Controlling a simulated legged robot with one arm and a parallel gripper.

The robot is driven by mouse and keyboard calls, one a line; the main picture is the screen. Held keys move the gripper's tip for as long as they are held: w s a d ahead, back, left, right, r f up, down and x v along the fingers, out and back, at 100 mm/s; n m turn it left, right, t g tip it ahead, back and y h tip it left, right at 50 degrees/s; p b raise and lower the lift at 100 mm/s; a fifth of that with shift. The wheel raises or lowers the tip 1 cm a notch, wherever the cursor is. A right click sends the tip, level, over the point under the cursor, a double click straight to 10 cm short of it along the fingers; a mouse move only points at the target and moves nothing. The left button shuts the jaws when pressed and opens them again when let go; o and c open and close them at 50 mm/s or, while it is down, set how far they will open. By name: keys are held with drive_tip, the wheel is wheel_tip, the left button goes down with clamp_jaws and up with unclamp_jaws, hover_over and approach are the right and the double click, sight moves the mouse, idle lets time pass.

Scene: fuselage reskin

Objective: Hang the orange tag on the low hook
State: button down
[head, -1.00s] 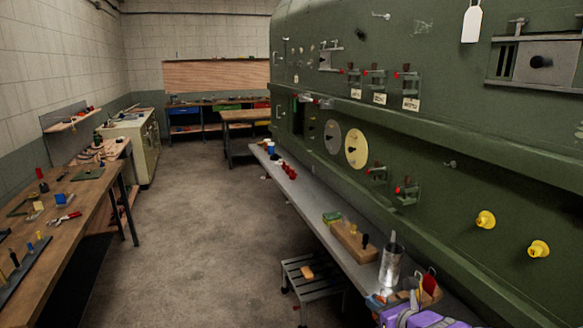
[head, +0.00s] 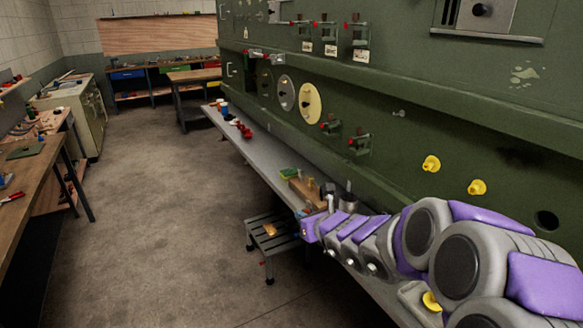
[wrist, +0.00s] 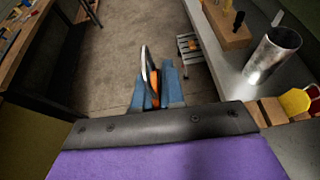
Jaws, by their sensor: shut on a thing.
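In the wrist view my gripper (wrist: 157,82) is shut on a narrow orange piece (wrist: 155,92), which looks like the orange tag seen edge-on. A thin pale and dark loop stands up beside it between the blue fingers. My gripper points out over the floor, left of the shelf. In the head view my purple and grey arm reaches left along the shelf, and the tag cannot be made out. A small metal hook (head: 398,113) sticks out from the lower green fuselage panel, above and apart from my arm, and its peg looks empty.
A grey shelf (head: 265,153) runs along the fuselage. A metal can (wrist: 272,56) and a wooden tool block (wrist: 226,28) stand on it. Yellow knobs (head: 431,163) stick out right of the hook. A step stool (head: 272,238) stands below the shelf.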

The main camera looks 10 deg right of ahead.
drive_tip(key=s+d+f+n+y, duration=0.1)
drive_tip(key=s+d+f, duration=0.4)
drive_tip(key=d+f, duration=0.3)
drive_tip(key=shift+f, duration=0.2)
drive_tip(key=shift+s, duration=0.15)
drive_tip(key=shift+s+d+f, duration=0.3)
drive_tip(key=shift+d+f, duration=0.05)
drive_tip(key=shift+d, duration=0.3)
drive_tip(key=shift+s+d+f, duration=0.3)
drive_tip(key=shift+d+f, duration=0.05)
drive_tip(key=shift+d, duration=0.25)
drive_tip(key=shift+s+d+f, duration=0.1)
drive_tip(key=shift+d, duration=0.05)
drive_tip(key=shift+s+d+f, duration=0.15)
drive_tip(key=shift+s+d, duration=0.1)
drive_tip(key=shift+d, duration=0.4)
drive_tip(key=shift+s+d+f, duration=0.15)
drive_tip(key=shift+s+d, duration=0.1)
drive_tip(key=shift+d, duration=0.45)
drive_tip(key=shift+s+d+f, duration=0.15)
drive_tip(key=shift+s+d, duration=0.1)
drive_tip(key=shift+d, duration=0.4)
drive_tip(key=shift+w, duration=0.1)
